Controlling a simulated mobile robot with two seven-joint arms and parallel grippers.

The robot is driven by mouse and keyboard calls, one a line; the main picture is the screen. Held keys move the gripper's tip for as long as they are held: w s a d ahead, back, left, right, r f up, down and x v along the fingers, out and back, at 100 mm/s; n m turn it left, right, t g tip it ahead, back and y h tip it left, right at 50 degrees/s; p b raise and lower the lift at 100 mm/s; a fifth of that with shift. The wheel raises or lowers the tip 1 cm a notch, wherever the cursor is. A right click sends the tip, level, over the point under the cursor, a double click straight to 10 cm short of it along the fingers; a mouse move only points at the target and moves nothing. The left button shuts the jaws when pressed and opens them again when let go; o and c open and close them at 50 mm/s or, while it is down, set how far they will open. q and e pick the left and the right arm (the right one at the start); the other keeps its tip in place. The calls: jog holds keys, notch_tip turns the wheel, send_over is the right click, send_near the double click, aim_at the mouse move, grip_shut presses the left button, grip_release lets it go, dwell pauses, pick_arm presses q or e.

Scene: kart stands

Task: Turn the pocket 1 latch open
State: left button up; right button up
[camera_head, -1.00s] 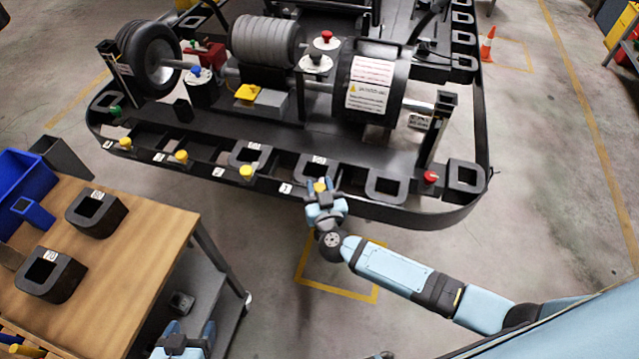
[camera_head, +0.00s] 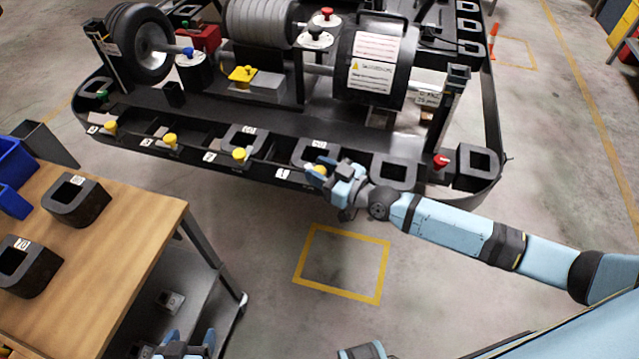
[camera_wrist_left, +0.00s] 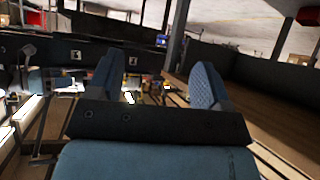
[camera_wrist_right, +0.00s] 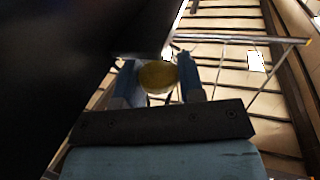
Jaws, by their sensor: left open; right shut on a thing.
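The pocket 1 latch has a yellow knob (camera_head: 320,170) on the kart's front rail, just right of the white label 1 (camera_head: 282,173). My right gripper (camera_head: 328,170) is at this latch. In the right wrist view the yellow knob (camera_wrist_right: 157,76) sits between the fingers (camera_wrist_right: 158,80), which are shut on it. The latch's other parts are hidden behind the gripper. My left gripper (camera_head: 186,343) is low at the bottom edge of the head view, beside the workbench. In the left wrist view its fingers (camera_wrist_left: 150,85) are wide apart with nothing between them.
Other yellow knobs (camera_head: 239,154) line the rail to the left, and a red knob (camera_head: 440,161) is at the right. The wooden workbench (camera_head: 130,225) with black blocks (camera_head: 75,200) stands at the left. The floor by the yellow square (camera_head: 342,263) is clear.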

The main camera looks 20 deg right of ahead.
jog(key=n+g+y+b, duration=0.1)
jog(key=b, duration=0.3)
jog(key=shift+f, duration=0.4)
jog(key=shift+n+y+b, duration=0.3)
jog(key=shift+b, duration=0.3)
pick_arm(q)
jog(key=f, duration=0.1)
jog(key=f+b, duration=0.1)
jog(key=f, duration=0.1)
jog(key=w+f, duration=0.1)
jog(key=shift+d+f, duration=0.35)
pick_arm(e)
jog(key=shift+r+g, duration=0.2)
jog(key=shift+g, duration=0.3)
pick_arm(q)
jog(key=shift+b, duration=0.4)
pick_arm(e)
jog(key=shift+r+y, duration=0.1)
jog(key=shift+y, duration=0.2)
pick_arm(q)
jog(key=shift+r, duration=0.2)
pick_arm(e)
jog(key=shift+r, duration=0.1)
jog(key=o, duration=0.8)
jog(key=shift+c, duration=0.2)
pick_arm(q)
jog(key=shift+f, duration=0.2)
pick_arm(e)
jog(key=shift+o, duration=0.5)
jog(key=shift+d, duration=0.1)
